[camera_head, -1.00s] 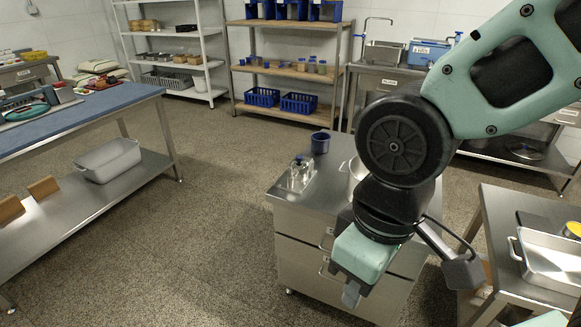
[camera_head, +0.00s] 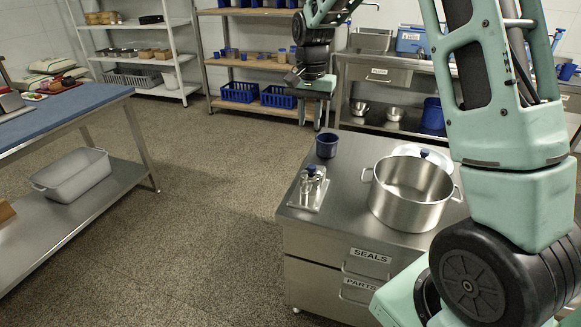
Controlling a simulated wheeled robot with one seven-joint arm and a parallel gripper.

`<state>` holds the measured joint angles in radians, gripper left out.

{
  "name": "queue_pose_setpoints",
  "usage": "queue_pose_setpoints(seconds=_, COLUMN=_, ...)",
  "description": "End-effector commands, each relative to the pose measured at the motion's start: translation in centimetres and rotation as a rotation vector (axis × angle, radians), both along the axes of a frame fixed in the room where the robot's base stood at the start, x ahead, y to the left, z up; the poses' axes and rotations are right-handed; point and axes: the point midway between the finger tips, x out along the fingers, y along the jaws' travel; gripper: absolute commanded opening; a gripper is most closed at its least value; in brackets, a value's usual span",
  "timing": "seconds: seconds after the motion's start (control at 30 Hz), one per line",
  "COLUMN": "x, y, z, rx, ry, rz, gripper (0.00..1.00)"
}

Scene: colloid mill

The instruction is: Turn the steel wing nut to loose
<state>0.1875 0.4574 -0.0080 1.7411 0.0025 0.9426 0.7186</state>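A small steel device with a blue top (camera_head: 311,184) stands upright on a pale plate (camera_head: 296,205) at the left side of the steel cabinet top. This may be the mill. No steel wing nut can be made out on it at this size. My gripper (camera_head: 311,112) hangs fingers down in the upper middle of the view, apart from the device and above it in the picture. Its fingertips are small and dark against the shelf behind, so its opening cannot be read. I see nothing held in it.
A large steel pot (camera_head: 408,212) stands right of the device. A blue cup (camera_head: 326,145) stands behind it. A blue-topped bench (camera_head: 60,122) stands left. The floor (camera_head: 215,215) between is clear.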

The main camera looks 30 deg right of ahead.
Motion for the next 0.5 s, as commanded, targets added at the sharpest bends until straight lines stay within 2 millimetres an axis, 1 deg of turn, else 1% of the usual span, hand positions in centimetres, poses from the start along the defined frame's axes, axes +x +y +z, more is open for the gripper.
queue_pose_setpoints(seconds=0.17, x=-0.2, y=0.1, z=-2.7, rx=0.002, ry=0.005, rz=0.003, gripper=0.25)
queue_pose_setpoints(seconds=0.5, x=-0.1, y=0.2, z=-9.9, rx=0.002, ry=0.005, rz=0.006, gripper=0.25)
